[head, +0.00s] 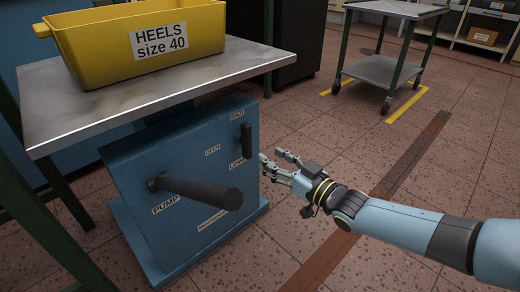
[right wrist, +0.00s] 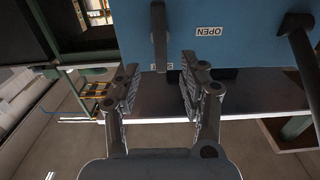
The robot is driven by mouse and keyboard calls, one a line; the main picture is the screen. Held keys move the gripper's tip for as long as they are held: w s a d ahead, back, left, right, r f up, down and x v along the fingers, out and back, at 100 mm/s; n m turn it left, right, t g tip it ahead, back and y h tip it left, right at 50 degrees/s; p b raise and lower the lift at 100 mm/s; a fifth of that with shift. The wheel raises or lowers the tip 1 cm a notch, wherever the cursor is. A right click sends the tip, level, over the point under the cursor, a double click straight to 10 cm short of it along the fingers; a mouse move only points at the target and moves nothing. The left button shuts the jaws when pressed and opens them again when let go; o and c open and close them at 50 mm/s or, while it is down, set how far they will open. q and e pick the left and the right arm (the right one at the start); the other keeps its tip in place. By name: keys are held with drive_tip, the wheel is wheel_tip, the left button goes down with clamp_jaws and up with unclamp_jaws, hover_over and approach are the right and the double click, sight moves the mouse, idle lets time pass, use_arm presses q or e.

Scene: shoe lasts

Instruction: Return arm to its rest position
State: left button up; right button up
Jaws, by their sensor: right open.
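My right arm (head: 400,222) reaches in from the right in the head view. Its right gripper (head: 270,165) is open and empty, with its fingertips close to the right side of a blue pump cabinet (head: 130,185). The cabinet has a dark pump handle (head: 205,192) and a small black lever (head: 246,140) near OPEN, SHUT and LOWER labels. In the right wrist view the two fingers (right wrist: 160,85) are spread with nothing between them, and the lever (right wrist: 159,38) shows just beyond. I cannot tell whether a fingertip touches the cabinet. My left gripper does not show.
A metal table top (head: 60,115) above the cabinet holds a yellow bin (head: 90,50) marked HEELS size 40. A wheeled cart (head: 385,68) stands at the back right near yellow floor marks. Tiled floor (head: 310,110) lies open around my right arm.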

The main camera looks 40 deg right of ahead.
drive_tip(key=shift+s+d, duration=0.1)
drive_tip(key=shift+s, duration=0.8)
